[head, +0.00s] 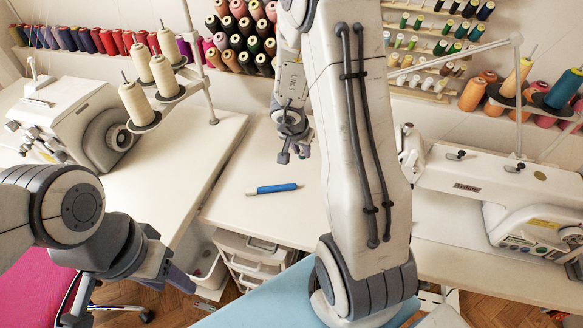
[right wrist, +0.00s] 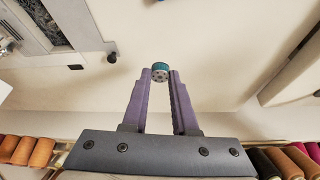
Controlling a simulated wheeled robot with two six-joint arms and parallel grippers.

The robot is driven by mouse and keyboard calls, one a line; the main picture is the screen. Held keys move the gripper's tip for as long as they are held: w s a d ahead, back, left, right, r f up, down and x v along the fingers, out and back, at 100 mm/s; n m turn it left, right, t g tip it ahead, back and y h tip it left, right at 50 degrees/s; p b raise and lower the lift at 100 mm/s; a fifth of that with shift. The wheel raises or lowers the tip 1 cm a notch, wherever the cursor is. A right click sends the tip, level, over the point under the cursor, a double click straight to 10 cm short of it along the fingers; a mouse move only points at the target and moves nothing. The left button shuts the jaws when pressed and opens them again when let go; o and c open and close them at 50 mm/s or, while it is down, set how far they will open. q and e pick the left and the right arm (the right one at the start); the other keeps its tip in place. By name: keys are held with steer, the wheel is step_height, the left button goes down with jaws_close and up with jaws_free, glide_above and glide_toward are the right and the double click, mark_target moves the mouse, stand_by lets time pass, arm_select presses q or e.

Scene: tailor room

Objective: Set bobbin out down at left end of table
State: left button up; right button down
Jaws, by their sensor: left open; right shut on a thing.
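A small bobbin (right wrist: 160,72) with teal thread and a metal face sits between the purple fingertips of my right gripper (right wrist: 160,80) in the right wrist view. My right gripper (head: 293,154) also shows in the head view, above the back of the middle white table (head: 255,212); the bobbin is too small to make out there. My left gripper (head: 128,295) is open and empty at the lower left, low in front of the tables, with its fingers spread wide.
A blue pen-like tool (head: 274,188) lies on the middle table. Sewing machines stand at the left (head: 85,125) and right (head: 500,195). A stand with cream thread cones (head: 138,104) is at the left. The tabletop around the blue tool is clear.

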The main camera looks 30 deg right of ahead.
mark_target(294, 167)
steer(key=shift+w+a+f+b, duration=0.3)
steer(key=shift+w+a+f, duration=0.55)
steer(key=shift+w+a, duration=0.15)
step_height(294, 167, down, 4)
steer(key=b, duration=0.3)
steer(key=shift+f+b, duration=0.1)
steer(key=shift+b, duration=0.25)
steer(key=shift+r, duration=0.2)
steer(key=shift+f, duration=0.2)
steer(key=c, duration=0.7)
jaws_free()
